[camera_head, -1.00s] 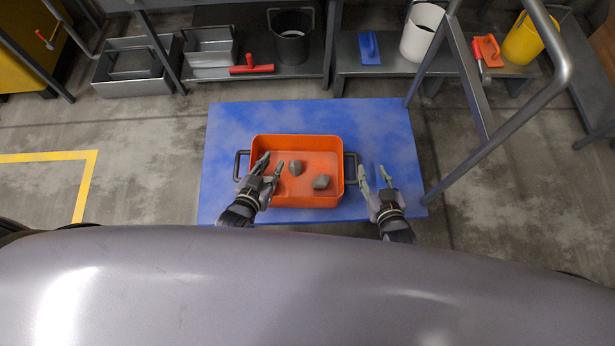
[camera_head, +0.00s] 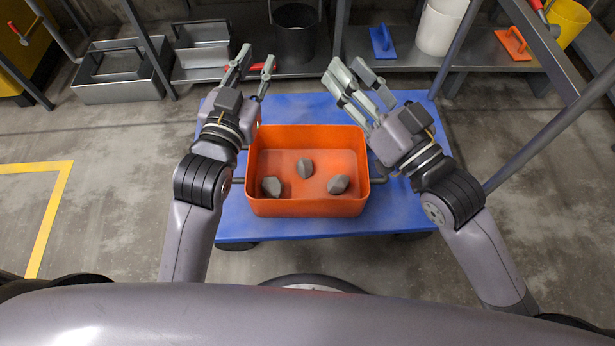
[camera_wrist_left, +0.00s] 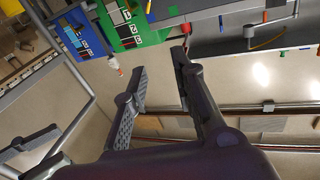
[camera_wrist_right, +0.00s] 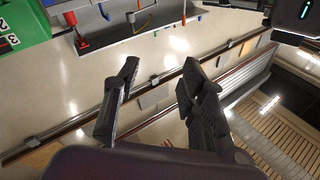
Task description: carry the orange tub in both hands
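The orange tub (camera_head: 307,208) sits on the blue platform (camera_head: 285,232), with three grey stones in it (camera_head: 305,167). It has a dark handle at each end; the right one (camera_head: 379,180) shows beside the tub, the left one is mostly hidden by my left arm. My left gripper (camera_head: 254,70) is raised above the tub's left side, fingers apart and empty. It also shows open in the left wrist view (camera_wrist_left: 160,75). My right gripper (camera_head: 352,78) is raised above the tub's right back corner, apart from the tub. In the right wrist view its fingers (camera_wrist_right: 158,82) are apart with nothing between them.
Behind the platform stand low shelves with grey metal trays (camera_head: 122,75), a black bucket (camera_head: 295,38), a white bucket (camera_head: 440,28), a blue float (camera_head: 382,42) and an orange float (camera_head: 513,42). A grey metal rail (camera_head: 545,125) slants at the right. Concrete floor is open on the left.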

